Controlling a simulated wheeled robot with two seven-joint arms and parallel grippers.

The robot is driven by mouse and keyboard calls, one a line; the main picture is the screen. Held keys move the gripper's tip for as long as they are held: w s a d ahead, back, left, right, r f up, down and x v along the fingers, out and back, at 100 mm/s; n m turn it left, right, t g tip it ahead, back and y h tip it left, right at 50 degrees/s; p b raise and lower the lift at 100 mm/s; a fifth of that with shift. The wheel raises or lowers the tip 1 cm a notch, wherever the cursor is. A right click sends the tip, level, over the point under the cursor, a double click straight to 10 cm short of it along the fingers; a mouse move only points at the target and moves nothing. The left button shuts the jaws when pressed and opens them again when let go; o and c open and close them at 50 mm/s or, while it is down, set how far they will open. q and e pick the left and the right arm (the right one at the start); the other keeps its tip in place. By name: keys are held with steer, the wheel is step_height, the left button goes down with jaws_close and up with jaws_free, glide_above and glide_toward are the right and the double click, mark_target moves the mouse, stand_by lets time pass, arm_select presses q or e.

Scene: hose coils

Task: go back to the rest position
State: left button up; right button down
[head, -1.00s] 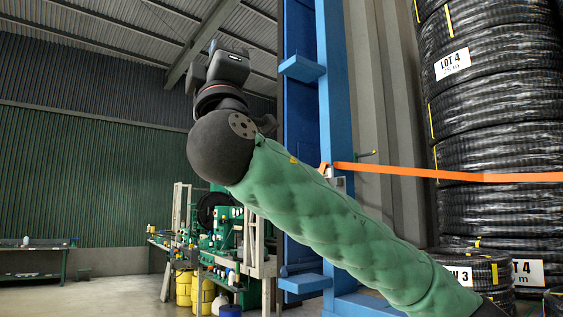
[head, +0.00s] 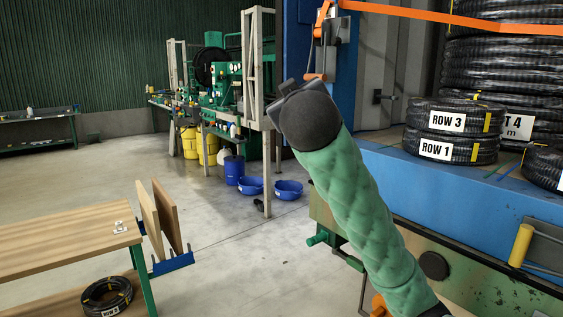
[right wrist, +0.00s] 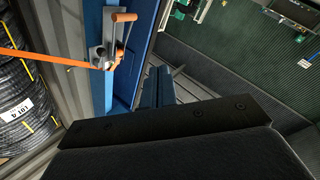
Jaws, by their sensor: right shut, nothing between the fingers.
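My right arm, in a green padded sleeve, rises from the lower right of the head view, its dark wrist end in front of the blue container post. My right gripper shows in the right wrist view as a dark block (right wrist: 160,125) across the lower part, shut and empty. In the head view the wrist mostly hides it. My left gripper is in neither view. Black hose coils labelled ROW 3 (head: 474,118) and ROW 1 (head: 475,154) lie stacked on the blue deck, apart from my arm. Another coil (head: 107,296) lies on the wooden table's lower shelf.
An orange strap (head: 450,19) with a ratchet (head: 327,35) crosses the tall coil stack, close above my wrist. A wooden table (head: 60,238) with upright boards (head: 165,213) stands left. Green machinery and blue basins (head: 250,186) are behind. The floor between is clear.

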steer(key=s+d+f+m+g, duration=0.1)
steer(key=s+d+f+g, duration=0.2)
steer(key=f, duration=1.4)
steer(key=s+d+f+m+g, duration=0.1)
steer(key=d+f+m+g, duration=0.2)
steer(key=f, duration=1.4)
steer(key=s+d+f+g, duration=0.3)
steer(key=d+f+g, duration=0.15)
steer(key=f, duration=1.15)
steer(key=s+d+f+g, duration=0.2)
steer(key=s+f, duration=0.5)
steer(key=f, duration=0.3)
steer(key=s+d+f+g, duration=0.1)
steer(key=s+f, duration=0.6)
steer(key=f, duration=0.3)
steer(key=s+f+g, duration=0.2)
steer(key=s+f, duration=0.4)
steer(key=s, duration=0.4)
steer(key=s+f+m+g, duration=0.1)
steer(key=s+f+g, duration=0.1)
steer(key=s+f, duration=0.4)
steer(key=s, duration=0.4)
steer(key=shift+f, duration=0.15)
